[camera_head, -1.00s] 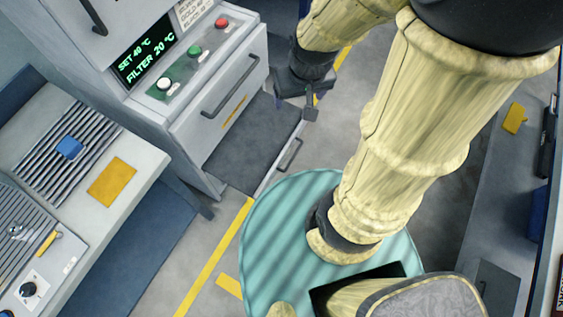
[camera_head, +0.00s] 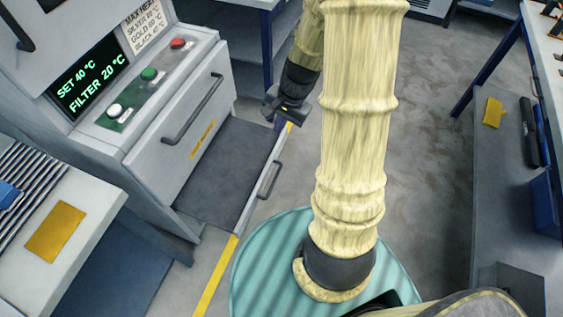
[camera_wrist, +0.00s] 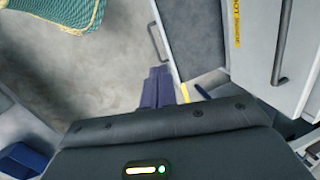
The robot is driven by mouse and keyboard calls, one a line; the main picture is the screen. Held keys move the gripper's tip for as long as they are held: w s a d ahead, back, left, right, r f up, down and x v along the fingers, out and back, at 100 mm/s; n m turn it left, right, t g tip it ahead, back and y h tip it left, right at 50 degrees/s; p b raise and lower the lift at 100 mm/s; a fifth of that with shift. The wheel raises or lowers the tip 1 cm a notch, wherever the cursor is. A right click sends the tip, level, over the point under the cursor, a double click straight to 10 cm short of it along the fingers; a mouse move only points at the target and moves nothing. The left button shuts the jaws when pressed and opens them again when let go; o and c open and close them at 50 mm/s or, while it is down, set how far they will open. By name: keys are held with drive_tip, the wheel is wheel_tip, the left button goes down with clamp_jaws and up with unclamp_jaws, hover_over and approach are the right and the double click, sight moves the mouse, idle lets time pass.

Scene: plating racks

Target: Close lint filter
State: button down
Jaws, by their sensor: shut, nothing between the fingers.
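A pale grey machine (camera_head: 95,140) stands at the left in the head view. Low on it, a flat dark grey panel (camera_head: 235,165) with a pale outer edge juts out over the floor, so that part is open. A bar handle (camera_head: 270,180) is on its outer edge. I cannot read a label naming the lint filter. My gripper (camera_head: 279,119) is shut and empty near the far end of that outer edge; contact cannot be told. In the wrist view my shut blue fingers (camera_wrist: 157,88) point toward the floor beside the panel's handle (camera_wrist: 158,43).
An upper front with a bar handle (camera_head: 193,107) and yellow label rises above the panel. The display (camera_head: 90,78) reads SET 40 °C, FILTER 20 °C. A bench with a yellow pad (camera_head: 56,232) is at left. A grey bench (camera_head: 500,200) is at right.

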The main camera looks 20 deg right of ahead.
sight(275, 155)
drive_tip(key=w+d+f+m+t+y+b, duration=0.1)
drive_tip(key=d+f+m+b, duration=0.4)
drive_tip(key=f, duration=0.6)
drive_tip(key=w+d+f+m+t+y+b, duration=0.1)
drive_tip(key=w+d+f+m+b, duration=0.3)
drive_tip(key=f+b, duration=0.4)
drive_tip(key=w+d+f+m+t+y+b, duration=0.1)
drive_tip(key=w+d+f+m+t+b, duration=0.2)
drive_tip(key=f, duration=1.3)
drive_tip(key=d+m+b, duration=0.3)
drive_tip(key=m+b, duration=0.1)
drive_tip(key=shift+w+d+m+y, duration=0.15)
drive_tip(key=shift+d+m+y, duration=0.15)
drive_tip(key=shift+y, duration=0.1)
drive_tip(key=shift+f, duration=0.1)
drive_tip(key=b+x, duration=0.1)
drive_tip(key=x, duration=0.3)
drive_tip(key=w+r+b+x, duration=0.1)
drive_tip(key=x, duration=0.3)
drive_tip(key=a+b+x, duration=0.1)
drive_tip(key=x, duration=0.3)
drive_tip(key=shift+w+a+r, duration=0.25)
drive_tip(key=shift+r, duration=0.05)
drive_tip(key=shift+w+a, duration=0.2)
